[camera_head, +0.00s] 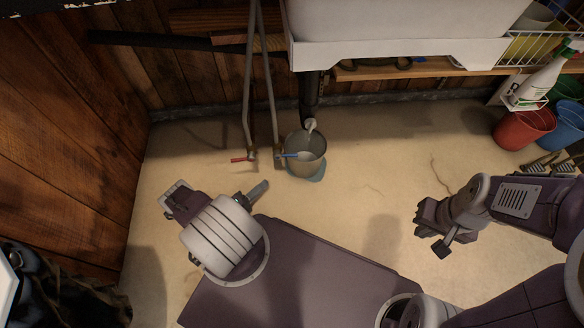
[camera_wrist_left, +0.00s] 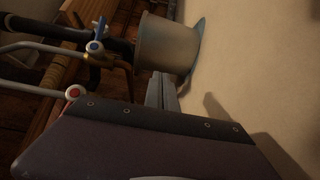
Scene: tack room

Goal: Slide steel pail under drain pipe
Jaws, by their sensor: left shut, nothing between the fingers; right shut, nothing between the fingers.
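The grey steel pail (camera_head: 318,146) stands upright on the floor below the white-ended outlet of the black drain pipe (camera_head: 309,90). A bluish wet patch (camera_head: 319,174) shows at its near right side. The pail also shows in the left wrist view (camera_wrist_left: 167,45). My left gripper (camera_head: 260,188) is shut and empty, low at the pail's near left, its tips pointing towards it. In the head view a small gap separates them; in the left wrist view the fingers (camera_wrist_left: 161,92) reach the pail's outline, and contact cannot be told. My right gripper (camera_head: 435,228) is shut and empty, well right of the pail.
Two grey pipes with a red-handled tap (camera_head: 243,159) and a blue-handled tap (camera_head: 287,155) hang close to the pail's left. A white sink (camera_head: 400,45) overhangs behind. A red bucket (camera_head: 523,128) and blue bucket stand far right. The floor between is clear.

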